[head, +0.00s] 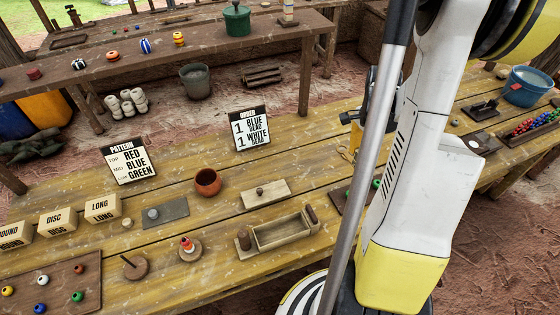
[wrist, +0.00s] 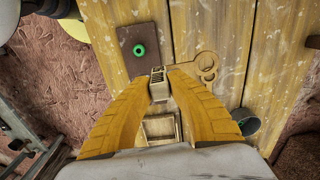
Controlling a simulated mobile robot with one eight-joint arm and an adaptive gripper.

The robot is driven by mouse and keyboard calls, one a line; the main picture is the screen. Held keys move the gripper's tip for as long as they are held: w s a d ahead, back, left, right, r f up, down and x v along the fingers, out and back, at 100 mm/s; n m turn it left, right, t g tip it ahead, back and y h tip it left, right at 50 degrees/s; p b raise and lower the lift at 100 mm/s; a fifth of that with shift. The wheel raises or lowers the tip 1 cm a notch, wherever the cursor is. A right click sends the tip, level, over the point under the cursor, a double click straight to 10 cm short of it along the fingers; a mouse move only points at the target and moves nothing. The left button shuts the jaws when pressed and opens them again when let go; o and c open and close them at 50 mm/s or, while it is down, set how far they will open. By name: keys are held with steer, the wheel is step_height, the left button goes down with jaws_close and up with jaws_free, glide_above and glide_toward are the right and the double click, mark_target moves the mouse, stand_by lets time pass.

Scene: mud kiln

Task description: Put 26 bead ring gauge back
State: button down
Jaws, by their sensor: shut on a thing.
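The bead ring gauge (wrist: 206,66) is a flat, wood-coloured piece with round rings. It shows just beyond and right of the fingertips in the wrist view, and its narrow end runs in to them. My gripper is mostly hidden there. I cannot tell how far the gauge is from the tabletop.
A dark mat (wrist: 144,68) with a green bead (wrist: 139,50) lies close by the fingertips. An order sign (head: 250,131) stands behind.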

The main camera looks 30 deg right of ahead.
steer(key=shift+w+a+f+b, duration=0.8)
steer(key=shift+w+a+f, duration=0.3)
steer(key=shift+w+f, duration=0.65)
steer(key=shift+w+a+f+b, duration=0.8)
steer(key=shift+w+a+f, duration=0.35)
steer(key=shift+w+f, duration=0.6)
steer(key=shift+w+a+f+b, duration=0.8)
steer(key=shift+w+a+f, duration=0.3)
steer(key=shift+w+f, duration=0.65)
steer(key=shift+s+f, duration=0.2)
steer(key=shift+s, duration=0.1)
steer(key=shift+f, duration=0.15)
steer(key=c, duration=1.7)
jaws_free()
steer(key=o, duration=0.3)
